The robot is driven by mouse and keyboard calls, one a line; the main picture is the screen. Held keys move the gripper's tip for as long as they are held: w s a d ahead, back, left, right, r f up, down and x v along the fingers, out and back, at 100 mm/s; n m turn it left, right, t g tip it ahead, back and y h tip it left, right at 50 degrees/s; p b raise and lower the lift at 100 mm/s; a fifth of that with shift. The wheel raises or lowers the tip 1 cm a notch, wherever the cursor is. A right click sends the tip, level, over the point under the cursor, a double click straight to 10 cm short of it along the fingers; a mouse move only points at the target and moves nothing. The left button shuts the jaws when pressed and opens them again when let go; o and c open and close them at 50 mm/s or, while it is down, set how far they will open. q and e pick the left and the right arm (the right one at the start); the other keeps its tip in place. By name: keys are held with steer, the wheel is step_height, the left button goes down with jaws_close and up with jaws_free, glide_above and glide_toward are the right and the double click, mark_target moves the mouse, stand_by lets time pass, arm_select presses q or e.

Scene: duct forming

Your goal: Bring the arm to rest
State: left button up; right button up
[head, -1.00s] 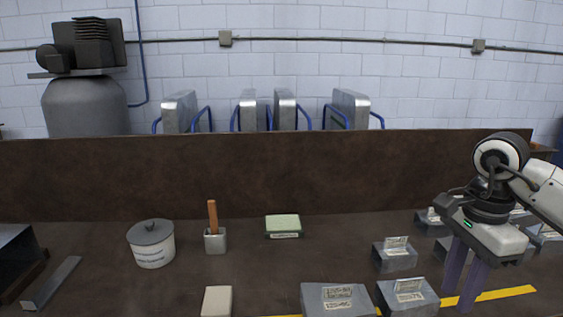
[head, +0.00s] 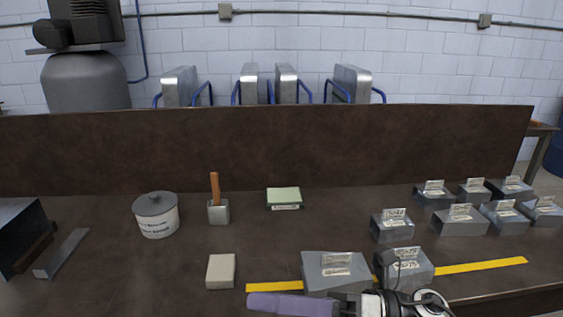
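My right gripper (head: 292,304) shows at the bottom edge of the head view, in front of two grey metal duct pieces. Its purple fingers point left and are seen edge-on, so I cannot tell whether they are open or shut. No object shows at the fingertips. The white and black wrist of the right arm is low at the bottom centre-right. My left gripper is not in view.
Grey duct pieces (head: 333,271) stand by a yellow strip (head: 478,266), with several more at the right. The bench middle (head: 330,225) is clear.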

steer(key=w+d+f+m+t+h, duration=0.3)
steer(key=m+t, duration=0.4)
steer(key=m, duration=0.4)
steer(key=w+d+f+m+t+h, duration=0.2)
steer(key=d+f+m+t, duration=0.2)
steer(key=m+t, duration=0.5)
steer(key=s+d+f+m+g+h, duration=0.1)
steer(key=d+f+m+h, duration=0.25)
steer(key=f+m, duration=0.2)
steer(key=s+d+f+m+h, duration=0.1)
steer(key=d+f+m+h, duration=0.1)
steer(key=f+m+h, duration=0.3)
steer(key=s+d+f+m+g+h, duration=0.1)
steer(key=s+d+f+m+g, duration=0.1)
steer(key=s+f+m, duration=0.3)
steer(key=s+d+f+m+g+h, duration=0.2)
steer(key=s+f+m+g, duration=0.3)
steer(key=s+f, duration=0.6)
step_height(320, 180, down, 2)
steer(key=shift+s+d+f+m, duration=0.15)
steer(key=shift+s+d+m, duration=0.2)
steer(key=shift+d+m, duration=0.35)
